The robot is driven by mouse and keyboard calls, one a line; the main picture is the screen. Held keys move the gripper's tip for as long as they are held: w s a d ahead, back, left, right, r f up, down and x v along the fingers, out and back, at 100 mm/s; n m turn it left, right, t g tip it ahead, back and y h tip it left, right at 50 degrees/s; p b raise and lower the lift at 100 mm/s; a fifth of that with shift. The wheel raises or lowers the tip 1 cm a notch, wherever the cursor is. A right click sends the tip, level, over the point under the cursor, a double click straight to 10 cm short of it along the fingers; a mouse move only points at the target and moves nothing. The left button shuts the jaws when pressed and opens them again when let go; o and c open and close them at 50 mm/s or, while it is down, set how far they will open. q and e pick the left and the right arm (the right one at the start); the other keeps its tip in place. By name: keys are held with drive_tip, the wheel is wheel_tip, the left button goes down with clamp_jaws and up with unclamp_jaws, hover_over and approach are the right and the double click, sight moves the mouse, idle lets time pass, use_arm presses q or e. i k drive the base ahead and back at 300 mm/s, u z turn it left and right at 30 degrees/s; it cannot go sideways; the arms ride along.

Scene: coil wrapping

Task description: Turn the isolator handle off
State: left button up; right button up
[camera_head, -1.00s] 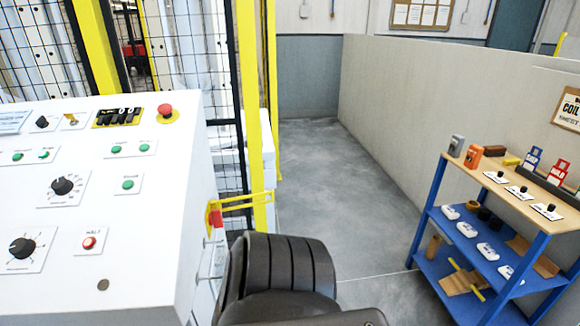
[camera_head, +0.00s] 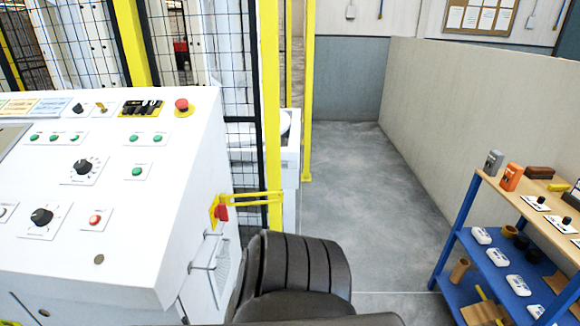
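The isolator handle (camera_head: 222,213) is a small red part on a yellow plate. It sits on the right side face of the white control console (camera_head: 150,230), near the upper edge. It is seen at an angle and is small, so its exact turn position cannot be told. Neither of my grippers is in view, and nothing is seen touching the handle.
A dark, ribbed, chair-like shape (camera_head: 300,265) stands close to the console's right side, below the handle. A yellow bar (camera_head: 255,197) runs beside the handle to the fence post (camera_head: 270,120). A blue shelf (camera_head: 455,235) stands at right; the floor (camera_head: 350,190) between is clear.

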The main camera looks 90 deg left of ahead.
sight(221, 210)
drive_tip(key=u, duration=3.3)
drive_tip(key=i, duration=0.5)
drive_tip(key=k, duration=1.65)
drive_tip(key=z, duration=0.95)
drive_tip(key=i, duration=4.2)
